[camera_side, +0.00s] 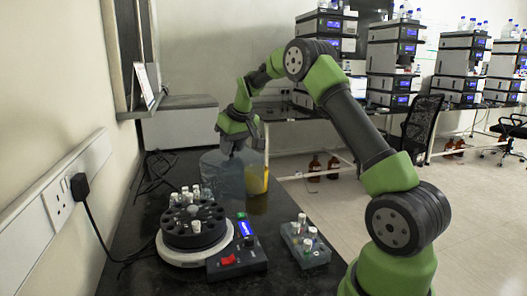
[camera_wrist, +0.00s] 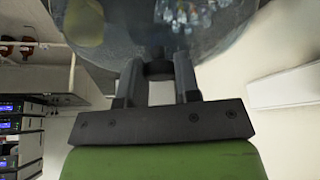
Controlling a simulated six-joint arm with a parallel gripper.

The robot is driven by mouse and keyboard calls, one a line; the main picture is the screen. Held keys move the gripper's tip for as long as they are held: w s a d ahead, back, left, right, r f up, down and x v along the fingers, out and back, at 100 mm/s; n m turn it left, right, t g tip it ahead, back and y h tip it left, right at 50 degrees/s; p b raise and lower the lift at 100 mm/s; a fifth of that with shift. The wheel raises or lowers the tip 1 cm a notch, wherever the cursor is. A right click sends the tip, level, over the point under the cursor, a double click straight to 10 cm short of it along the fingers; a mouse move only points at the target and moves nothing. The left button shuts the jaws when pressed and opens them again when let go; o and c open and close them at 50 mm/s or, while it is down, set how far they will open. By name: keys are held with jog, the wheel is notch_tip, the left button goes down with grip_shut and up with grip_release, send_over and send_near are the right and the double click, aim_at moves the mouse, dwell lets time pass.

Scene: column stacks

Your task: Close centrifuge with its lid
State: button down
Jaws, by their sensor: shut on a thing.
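The centrifuge (camera_side: 192,232) stands on the dark bench, its black rotor open on top of a pale round base, with several capped tubes standing in it. My gripper (camera_side: 232,150) is behind and above the centrifuge in the side view. It is shut on the dark knob of the clear, bluish lid (camera_side: 221,174). In the wrist view the gripper fingers (camera_wrist: 157,82) close on the knob, and the clear lid (camera_wrist: 205,25) spreads beyond them. The lid is apart from the centrifuge; whether it touches the bench is unclear.
A container with yellow content (camera_side: 257,181) stands just right of the lid. A control box (camera_side: 238,259) sits at the centrifuge's front right. A grey rack (camera_side: 305,249) with several vials is farther right. A wall socket with a black plug and cable (camera_side: 92,215) is on the left.

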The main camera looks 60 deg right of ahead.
jog(key=w+a+f+n+y, duration=0.1)
jog(key=w+a+n, duration=0.2)
jog(key=a, duration=0.9)
jog(key=shift+w, duration=0.5)
jog(key=shift+a+f, duration=0.1)
jog(key=shift+f, duration=0.6)
dwell(1.1)
jog(key=shift+f, duration=3.2)
jog(key=shift+c, duration=1.3)
grip_release()
